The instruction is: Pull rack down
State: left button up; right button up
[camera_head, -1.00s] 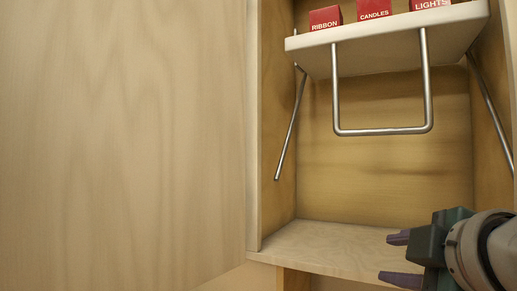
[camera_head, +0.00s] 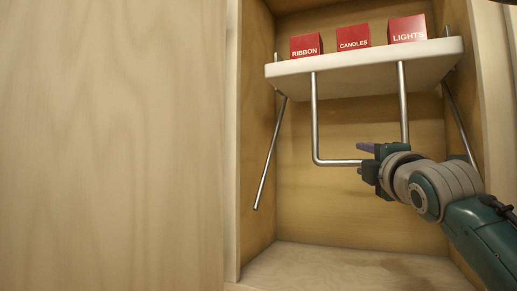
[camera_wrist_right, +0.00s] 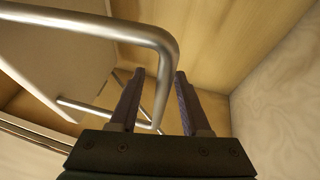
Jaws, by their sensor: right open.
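The rack (camera_head: 365,72) is a pale shelf held up inside an open wooden cabinet. A U-shaped metal pull handle (camera_head: 314,120) hangs from its front edge; the handle also shows in the right wrist view (camera_wrist_right: 90,24). My right gripper (camera_head: 361,159) is open at the lower right part of the handle, partly hiding its bottom bar and corner. In the right wrist view the handle's bent corner lies ahead, and one leg shows in the gap between the open fingers (camera_wrist_right: 157,100). I cannot tell whether they touch. My left gripper is not in view.
Red boxes marked RIBBON (camera_head: 306,46), CANDLES (camera_head: 353,37) and LIGHTS (camera_head: 407,29) stand on the rack. Slanted metal arms (camera_head: 270,155) run along the cabinet sides. A wooden door panel (camera_head: 110,150) fills the left. The cabinet floor (camera_head: 340,268) is clear.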

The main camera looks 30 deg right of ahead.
jog(key=shift+w+d, duration=0.3)
jog(key=shift+w, duration=0.25)
jog(key=shift+c, duration=0.3)
grip_shut()
dwell(0.8)
